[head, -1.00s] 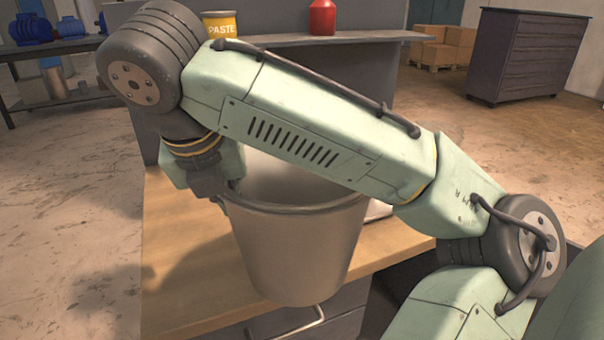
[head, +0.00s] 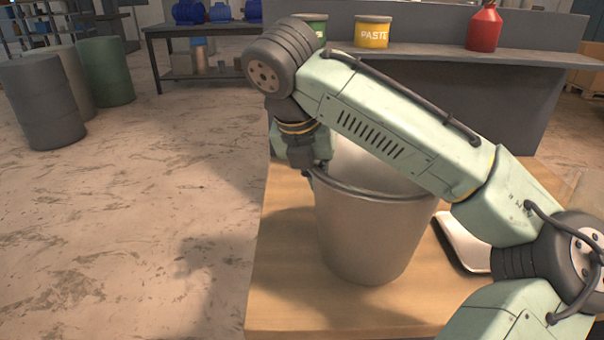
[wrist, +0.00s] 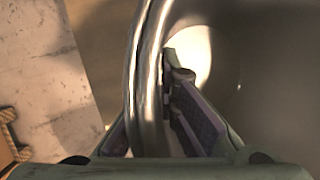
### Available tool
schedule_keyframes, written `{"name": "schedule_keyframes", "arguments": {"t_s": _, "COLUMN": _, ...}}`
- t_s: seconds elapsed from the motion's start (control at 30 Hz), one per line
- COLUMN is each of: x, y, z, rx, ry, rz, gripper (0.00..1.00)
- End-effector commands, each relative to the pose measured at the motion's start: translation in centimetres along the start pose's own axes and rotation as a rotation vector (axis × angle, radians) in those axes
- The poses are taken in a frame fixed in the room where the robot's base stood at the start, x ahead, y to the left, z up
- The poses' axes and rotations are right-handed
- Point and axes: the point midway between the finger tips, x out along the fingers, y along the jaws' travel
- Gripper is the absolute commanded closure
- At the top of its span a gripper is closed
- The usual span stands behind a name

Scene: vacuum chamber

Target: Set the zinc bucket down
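The zinc bucket (head: 370,240) is upright over the wooden worktop (head: 290,290) in the head view, its whole base seen against the wood. Whether the base touches the wood or hangs just above it, I cannot tell. My gripper (head: 314,176) is at the left part of the bucket's rim, pointing down. In the wrist view, the rounded rim of the bucket (wrist: 148,60) runs between the two fingers of my gripper (wrist: 152,120), one outside and one inside the wall. The fingers look closed on it. My forearm hides part of the bucket's opening.
A pale flat object with a dark edge (head: 462,240) lies right of the bucket. A raised shelf (head: 440,52) behind holds a yellow paste tin (head: 372,32), a green tin (head: 316,26) and a red bottle (head: 484,28). Bare wood lies left and in front of the bucket.

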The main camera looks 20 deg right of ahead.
Motion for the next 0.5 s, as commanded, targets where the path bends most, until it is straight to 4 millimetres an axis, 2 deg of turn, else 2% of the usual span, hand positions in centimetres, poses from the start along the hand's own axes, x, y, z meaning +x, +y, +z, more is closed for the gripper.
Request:
{"name": "schedule_keyframes", "arguments": {"t_s": 0.03, "x": -0.1, "y": 0.8, "z": 1.0, "rx": -0.001, "ry": -0.002, "rz": -0.002, "gripper": 1.0}}
{"name": "schedule_keyframes", "arguments": {"t_s": 0.2, "x": 0.8, "y": 3.0, "z": 3.4, "rx": -0.001, "ry": -0.004, "rz": -0.005, "gripper": 1.0}}
{"name": "schedule_keyframes", "arguments": {"t_s": 0.37, "x": 1.5, "y": 4.2, "z": 4.6, "rx": 0.0, "ry": -0.004, "rz": -0.004, "gripper": 1.0}}
{"name": "schedule_keyframes", "arguments": {"t_s": 0.5, "x": 2.1, "y": 4.5, "z": 4.7, "rx": 0.0, "ry": -0.004, "rz": -0.005, "gripper": 1.0}}
